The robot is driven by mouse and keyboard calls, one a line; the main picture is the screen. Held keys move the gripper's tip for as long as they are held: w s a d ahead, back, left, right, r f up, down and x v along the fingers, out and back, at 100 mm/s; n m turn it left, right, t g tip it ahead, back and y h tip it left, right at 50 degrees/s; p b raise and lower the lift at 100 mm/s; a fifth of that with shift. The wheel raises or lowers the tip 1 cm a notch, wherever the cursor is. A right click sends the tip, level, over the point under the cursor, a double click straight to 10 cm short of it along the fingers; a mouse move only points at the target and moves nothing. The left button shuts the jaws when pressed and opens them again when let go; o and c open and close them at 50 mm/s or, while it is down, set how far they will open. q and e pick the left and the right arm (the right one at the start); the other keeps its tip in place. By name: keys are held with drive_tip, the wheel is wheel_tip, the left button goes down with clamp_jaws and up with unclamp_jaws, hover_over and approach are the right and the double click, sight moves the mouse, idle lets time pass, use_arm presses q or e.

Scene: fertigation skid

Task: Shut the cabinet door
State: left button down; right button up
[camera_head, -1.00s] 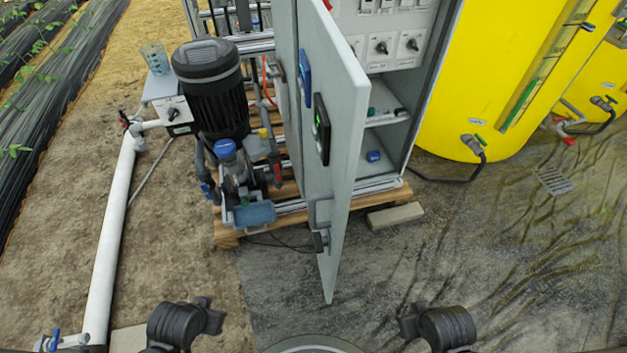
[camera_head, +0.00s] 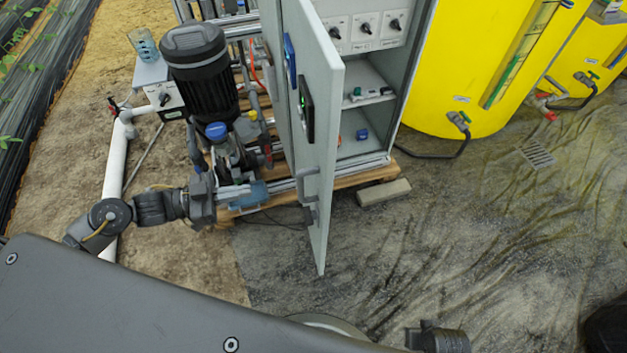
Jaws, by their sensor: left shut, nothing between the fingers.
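The grey cabinet door (camera_head: 323,150) stands open, swung out toward me and seen nearly edge-on. Its outer face, turned left, carries a blue panel, a dark display (camera_head: 306,108) and a grey handle (camera_head: 307,178) low down. The cabinet (camera_head: 414,62) is open to the right of the door, showing knobs and shelves. My left gripper (camera_head: 236,192) is shut and empty, left of the door's outer face and in front of the pump base. It looks apart from the door.
A black pump motor (camera_head: 200,75) and its piping stand left of the door, close to my left gripper. A pallet (camera_head: 345,180) lies under the cabinet, with a loose block (camera_head: 384,192) in front. Yellow tanks (camera_head: 460,70) stand at right. The dark ground in front is clear.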

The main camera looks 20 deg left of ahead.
use_arm(q)
approach(315, 178)
drive_tip(key=shift+h, duration=0.4)
drive_tip(key=x, duration=0.7)
